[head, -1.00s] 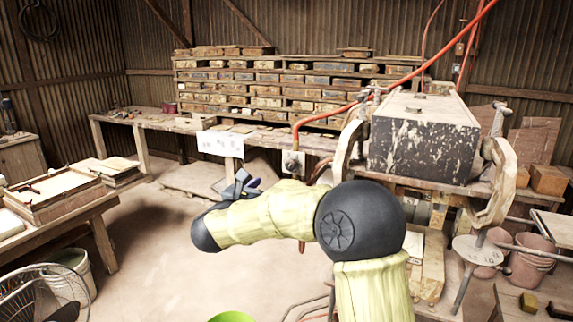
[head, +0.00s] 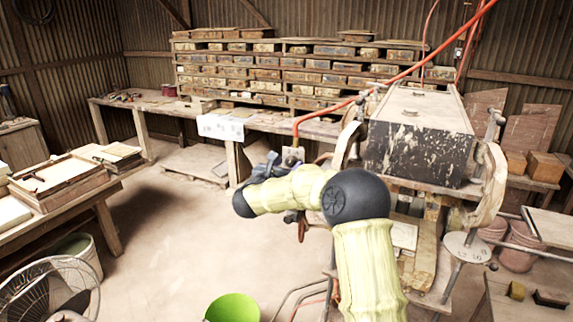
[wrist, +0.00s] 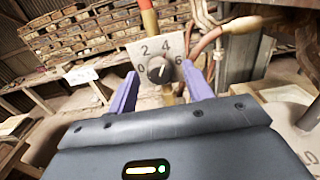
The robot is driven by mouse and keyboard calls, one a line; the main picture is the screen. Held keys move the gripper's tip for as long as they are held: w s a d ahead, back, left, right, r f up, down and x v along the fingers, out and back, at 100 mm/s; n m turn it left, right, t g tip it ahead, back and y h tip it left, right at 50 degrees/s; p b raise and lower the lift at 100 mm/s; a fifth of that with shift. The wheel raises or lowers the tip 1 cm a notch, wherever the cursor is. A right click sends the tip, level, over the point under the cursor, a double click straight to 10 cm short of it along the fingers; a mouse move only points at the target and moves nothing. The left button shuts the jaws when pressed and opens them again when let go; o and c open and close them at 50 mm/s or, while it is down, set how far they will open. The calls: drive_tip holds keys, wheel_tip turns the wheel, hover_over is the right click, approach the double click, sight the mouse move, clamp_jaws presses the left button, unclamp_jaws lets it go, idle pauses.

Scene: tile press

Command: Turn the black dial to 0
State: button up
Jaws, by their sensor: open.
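The black dial (wrist: 158,72) sits on a pale plate (wrist: 150,50) marked 0, 2, 4 and 6. Its small white mark appears to point up and slightly right, toward the 4. The 0 is at the dial's left and the 6 at its right. In the wrist view, my gripper (wrist: 160,70) is open, its two purple fingers on either side of the dial in the picture. No contact with the dial shows. In the head view, my gripper (head: 264,168) is just left of and below the plate (head: 293,155); the dial itself is too small to make out.
A red pipe (head: 350,104) rises from the plate toward the upper right. A large paint-splashed black press box (head: 415,155) stands right of it. A bench (head: 150,103) runs behind. A green bucket (head: 232,308) stands on the open floor below.

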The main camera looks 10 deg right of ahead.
drive_tip(key=c, duration=1)
drive_tip(key=shift+o, duration=0.2)
